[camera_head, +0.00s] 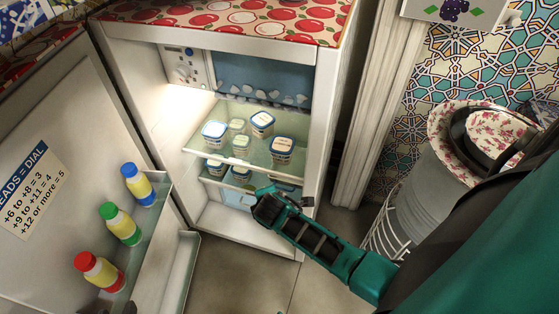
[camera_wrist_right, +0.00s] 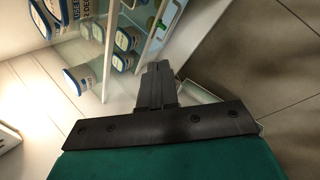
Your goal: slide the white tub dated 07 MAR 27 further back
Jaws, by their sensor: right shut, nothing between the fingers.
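Several white tubs with blue or green lids stand on the fridge's upper glass shelf (camera_head: 222,153), among them a blue-lidded tub at the left (camera_head: 214,133), one at the back (camera_head: 262,124) and one at the right front (camera_head: 281,150). More tubs (camera_head: 215,167) stand on the shelf below. No label clearly reads 07 MAR 27; one tub in the right wrist view (camera_wrist_right: 78,10) shows part of a "DEC" date. My right gripper (camera_head: 268,203) is shut and empty, in front of the lower part of the fridge opening. Its closed fingers (camera_wrist_right: 158,72) touch no tub. My left gripper is out of view.
The open fridge door (camera_head: 70,130) stands at the left, with bottles (camera_head: 123,224) in its rack. The fridge's right wall (camera_head: 322,120) bounds the opening. A large grey container (camera_head: 440,195) stands at the right. The floor (camera_head: 235,275) in front is bare.

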